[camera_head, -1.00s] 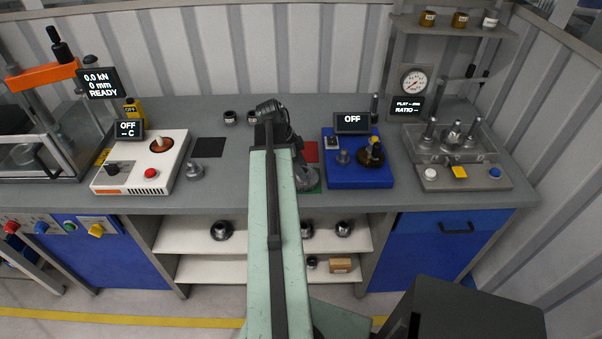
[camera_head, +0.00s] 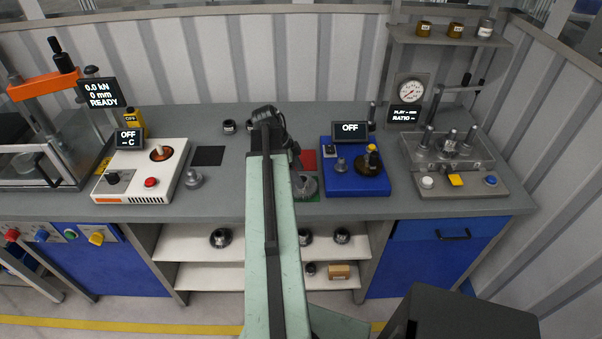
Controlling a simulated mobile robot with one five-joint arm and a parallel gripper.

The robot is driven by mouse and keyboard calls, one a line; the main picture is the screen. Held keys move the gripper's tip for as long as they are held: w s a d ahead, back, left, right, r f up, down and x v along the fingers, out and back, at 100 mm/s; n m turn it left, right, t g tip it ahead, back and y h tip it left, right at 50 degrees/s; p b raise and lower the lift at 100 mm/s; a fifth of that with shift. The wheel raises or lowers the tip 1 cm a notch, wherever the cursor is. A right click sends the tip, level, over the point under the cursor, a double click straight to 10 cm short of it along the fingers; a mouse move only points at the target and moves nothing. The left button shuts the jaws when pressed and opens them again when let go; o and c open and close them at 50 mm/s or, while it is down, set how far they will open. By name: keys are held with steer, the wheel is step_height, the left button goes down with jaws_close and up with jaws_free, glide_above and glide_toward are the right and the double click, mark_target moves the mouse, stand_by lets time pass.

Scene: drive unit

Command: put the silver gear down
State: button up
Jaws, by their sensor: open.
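A silver gear (camera_head: 306,186) sits at the green mat (camera_head: 313,197) near the middle front of the bench, partly hidden by my arm. My gripper (camera_head: 296,160) is just above and behind it, mostly hidden by my own arm. The jaws are open, and the gear appears to rest below them. I cannot tell whether the fingers still touch it.
A red mat (camera_head: 308,160) lies behind the green one. A blue unit (camera_head: 350,183) with a dark gear (camera_head: 372,162) stands close on the right. On the left are a silver part (camera_head: 193,180), a black mat (camera_head: 208,156) and a white heater (camera_head: 142,176).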

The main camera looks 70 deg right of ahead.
steer(key=p+v, duration=0.8)
steer(key=v, duration=0.2)
steer(key=shift+r, duration=0.2)
steer(key=shift+w, duration=0.1)
steer(key=w+a+f+n+t, duration=0.25)
steer(key=w+a+n, duration=1.45)
steer(key=w+a, duration=0.85)
steer(key=w+a+n+t, duration=0.1)
steer(key=a+n, duration=0.6)
steer(key=a, duration=0.8)
steer(key=w+a+n+y, duration=0.1)
steer(key=w+a+n, duration=0.2)
steer(key=a+n, duration=0.4)
steer(key=a, duration=0.8)
steer(key=shift+w+r+n+t+y, duration=0.25)
steer(key=shift+r+n+t+y, duration=0.05)
steer(key=shift+n+t, duration=0.1)
